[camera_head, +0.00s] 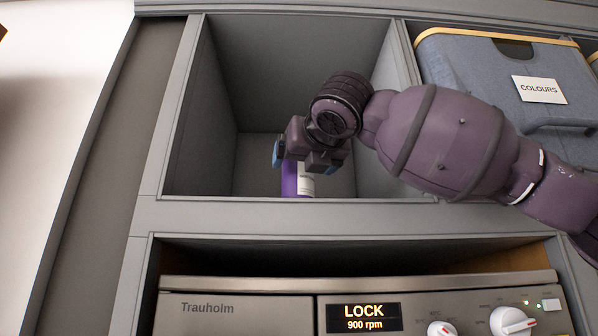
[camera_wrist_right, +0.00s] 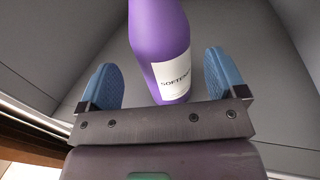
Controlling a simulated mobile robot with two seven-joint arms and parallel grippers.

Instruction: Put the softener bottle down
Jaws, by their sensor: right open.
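The softener bottle (camera_wrist_right: 160,40) is purple with a white label and stands between the two blue fingers of my right gripper (camera_wrist_right: 162,80) in the right wrist view. There is a gap on each side, so the fingers are open around it. In the head view the bottle (camera_head: 290,180) shows low in the left grey cubby (camera_head: 250,160), near its front edge. My right gripper (camera_head: 305,155) is in front of it and hides its upper part. My left gripper is not in view.
A blue basket (camera_head: 450,70) labelled COLOURS fills the cubby to the right. Below is a Trauholm machine (camera_head: 240,305) whose display reads LOCK, 900 rpm.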

